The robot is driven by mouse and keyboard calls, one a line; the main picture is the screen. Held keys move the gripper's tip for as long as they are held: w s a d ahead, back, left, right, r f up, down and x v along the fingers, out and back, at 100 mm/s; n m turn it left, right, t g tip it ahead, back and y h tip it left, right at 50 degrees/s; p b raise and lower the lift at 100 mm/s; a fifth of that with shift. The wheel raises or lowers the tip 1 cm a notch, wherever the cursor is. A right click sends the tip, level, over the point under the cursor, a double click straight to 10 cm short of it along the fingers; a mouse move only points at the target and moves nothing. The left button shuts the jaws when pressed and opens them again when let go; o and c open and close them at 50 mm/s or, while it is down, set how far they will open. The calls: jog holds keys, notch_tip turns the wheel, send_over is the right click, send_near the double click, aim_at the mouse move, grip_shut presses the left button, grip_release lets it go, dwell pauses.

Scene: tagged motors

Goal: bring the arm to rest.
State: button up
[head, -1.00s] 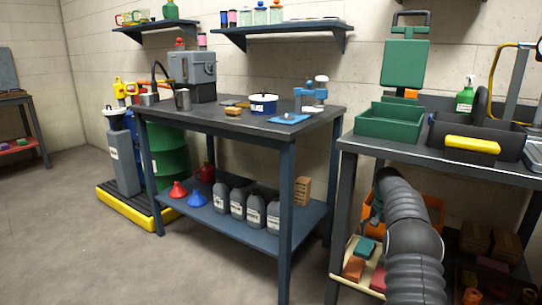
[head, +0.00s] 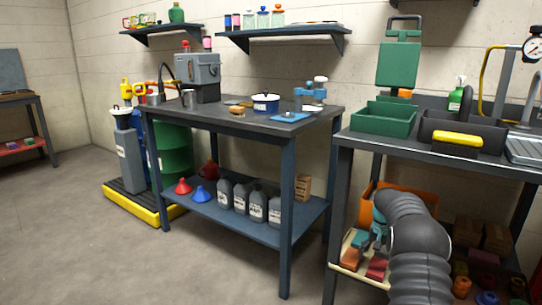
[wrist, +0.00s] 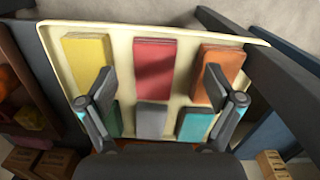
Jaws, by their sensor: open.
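My arm (head: 418,245) reaches forward at the lower right of the head view, in front of the right-hand bench. My gripper (wrist: 160,78) is open and empty in the wrist view, with its two fingers apart. It also shows as a small teal and dark shape in the head view (head: 379,229), partly hidden by the arm. The gripper is over a cream tray (wrist: 252,41). No block is between the fingertips.
The right bench (head: 345,150) bears a green bin (head: 383,119) and a dark caddy (head: 440,130). Its posts and an orange crate (head: 368,205) are close to the arm. A dark table (head: 215,115) stands left of it. The floor at the left is clear.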

jog(key=s+a+r+n+t, duration=0.1)
jog(key=s+a+r, duration=0.5)
jog(key=s, duration=0.9)
jog(key=s+a+r+n+t, duration=0.2)
jog(key=s+a+r, duration=0.5)
jog(key=s, duration=0.7)
jog(key=s+a+r+n+t, duration=0.2)
jog(key=s+a+r, duration=0.5)
jog(key=s, duration=0.8)
notch_tip(320, 180, up, 2)
jog(key=shift+s+a+r+t, duration=0.2)
jog(key=shift+s+t, duration=0.15)
jog(key=shift+t, duration=0.25)
